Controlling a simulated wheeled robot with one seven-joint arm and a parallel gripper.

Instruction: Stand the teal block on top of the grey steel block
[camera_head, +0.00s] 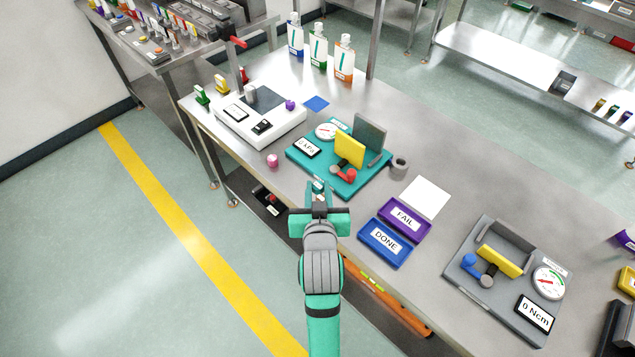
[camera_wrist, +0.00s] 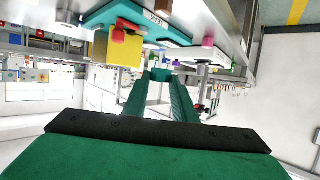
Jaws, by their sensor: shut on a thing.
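My gripper (camera_head: 319,195) is in front of the table's near edge, below the teal fixture. It is shut on a small teal block (camera_wrist: 160,75), which shows between the fingertips in the wrist view. In the head view the block is small and partly hidden by my gripper. A small light grey block (camera_head: 251,93) stands on the white device at the back left of the table. A short dark grey piece (camera_head: 399,165) with a dark top stands right of the teal fixture. I cannot tell for certain which of these is the grey steel block.
The teal fixture (camera_head: 312,171) carries a yellow plate, a grey plate, a gauge and a red handle. A pink piece (camera_head: 272,160) stands left of it. FAIL (camera_head: 404,216) and DONE (camera_head: 385,243) trays lie to the right. Several bottles (camera_head: 318,50) stand at the back.

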